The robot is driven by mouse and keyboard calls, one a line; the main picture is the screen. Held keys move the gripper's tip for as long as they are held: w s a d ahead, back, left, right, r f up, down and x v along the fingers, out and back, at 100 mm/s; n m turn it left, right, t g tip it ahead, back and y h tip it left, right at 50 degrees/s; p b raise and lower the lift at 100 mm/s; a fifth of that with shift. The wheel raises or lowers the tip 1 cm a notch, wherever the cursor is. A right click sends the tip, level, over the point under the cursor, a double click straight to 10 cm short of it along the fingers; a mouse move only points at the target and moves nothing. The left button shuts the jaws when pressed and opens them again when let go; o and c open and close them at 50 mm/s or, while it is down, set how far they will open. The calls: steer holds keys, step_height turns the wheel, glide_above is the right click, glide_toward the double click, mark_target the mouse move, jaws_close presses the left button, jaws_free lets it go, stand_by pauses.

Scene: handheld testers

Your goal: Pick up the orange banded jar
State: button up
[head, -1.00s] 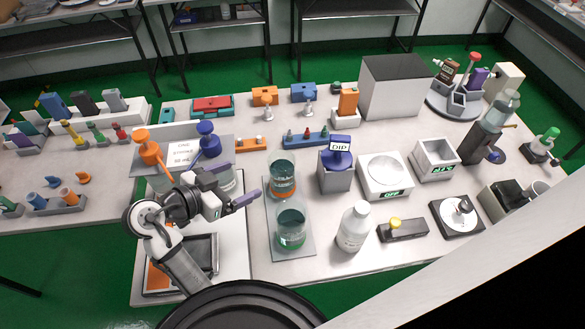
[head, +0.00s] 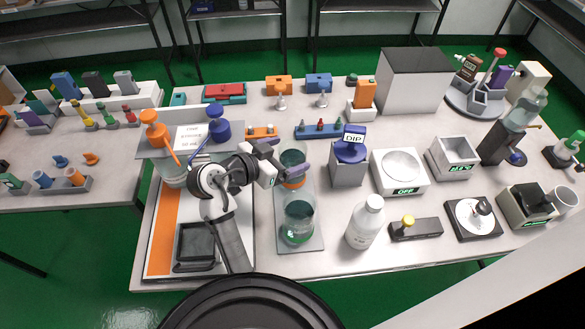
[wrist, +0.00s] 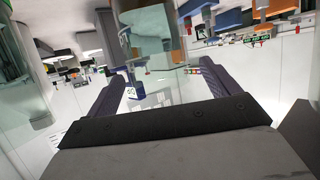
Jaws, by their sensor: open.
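The orange banded jar (head: 292,157) is a clear glass vessel with dark green liquid and an orange band low on its side. It stands on a grey mat (head: 315,240), behind a similar jar with a green band (head: 298,218). My gripper (head: 290,170) is open at the left of the orange banded jar, and a purple finger overlaps it in the head view. In the wrist view, my open fingers (wrist: 160,74) point toward a glass jar (wrist: 148,42), seen beyond and between them; contact cannot be told.
A white bottle (head: 365,222) stands right of the mat, and a grey DIP tester with a blue top (head: 350,150) stands close to the jar's right. Orange (head: 155,135) and blue (head: 218,128) pump heads rise behind my arm. A blue rack (head: 320,130) lies behind the jar.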

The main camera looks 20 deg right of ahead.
steer(key=shift+x, duration=1.35)
steer(key=c, duration=1.8)
steer(key=shift+r, duration=0.1)
jaws_close()
steer(key=shift+r, duration=0.1)
